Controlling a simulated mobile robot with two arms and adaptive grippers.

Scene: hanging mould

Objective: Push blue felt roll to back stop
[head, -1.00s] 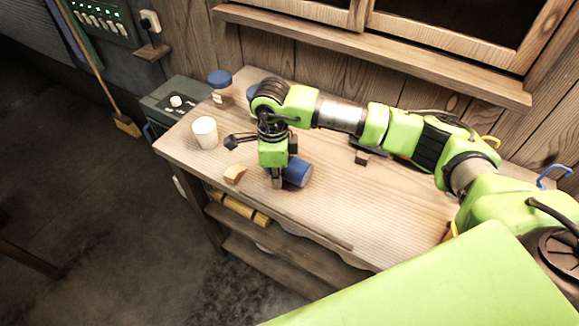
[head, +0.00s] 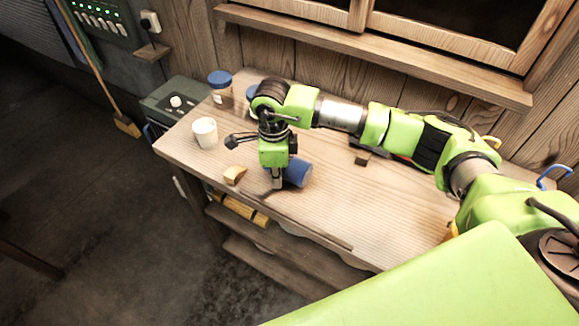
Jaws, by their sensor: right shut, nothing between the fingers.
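The blue felt roll (head: 299,172) lies on its side on the wooden bench. My right gripper (head: 277,184) points down at the roll's left front side, shut and empty. Its fingertips are close to the roll; I cannot tell whether they touch it. The gripper hides the roll's left part. A small brown block (head: 362,157) sits on the bench behind and right of the roll; I cannot tell whether it is the back stop. My left gripper is not in view.
A wooden wedge (head: 235,174) and a white cup (head: 205,132) stand left of the gripper. A blue-lidded jar (head: 220,87) stands at the back left. The workbench (head: 330,215) is clear at front right. Its front edge is close to the gripper.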

